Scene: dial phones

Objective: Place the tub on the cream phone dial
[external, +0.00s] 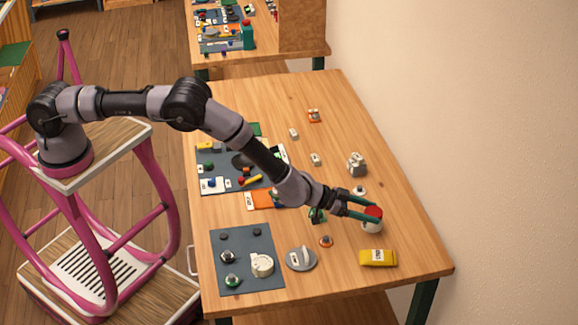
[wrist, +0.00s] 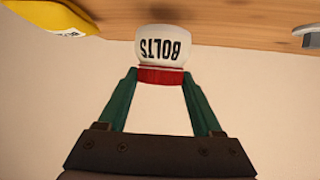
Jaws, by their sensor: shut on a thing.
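The tub (external: 372,226) is white with a red lid, near the right edge of the table. It shows upside down in the wrist view (wrist: 163,46), with BOLTS on its side. My gripper (external: 368,211) has its green fingers closed on the red lid from both sides. I cannot tell whether the tub touches the table. A cream dial-like object (external: 262,264), which looks like the cream phone dial, lies on the dark mat at the front left of the table. It is well to the left of my gripper, and only the external view shows it.
A grey round object (external: 301,259) stands right of the dark mat (external: 229,240). A yellow labelled object (external: 378,258) lies in front of the tub, and a small orange-based object (external: 326,241) to its left. Several small parts lie further back. A wall is on the right.

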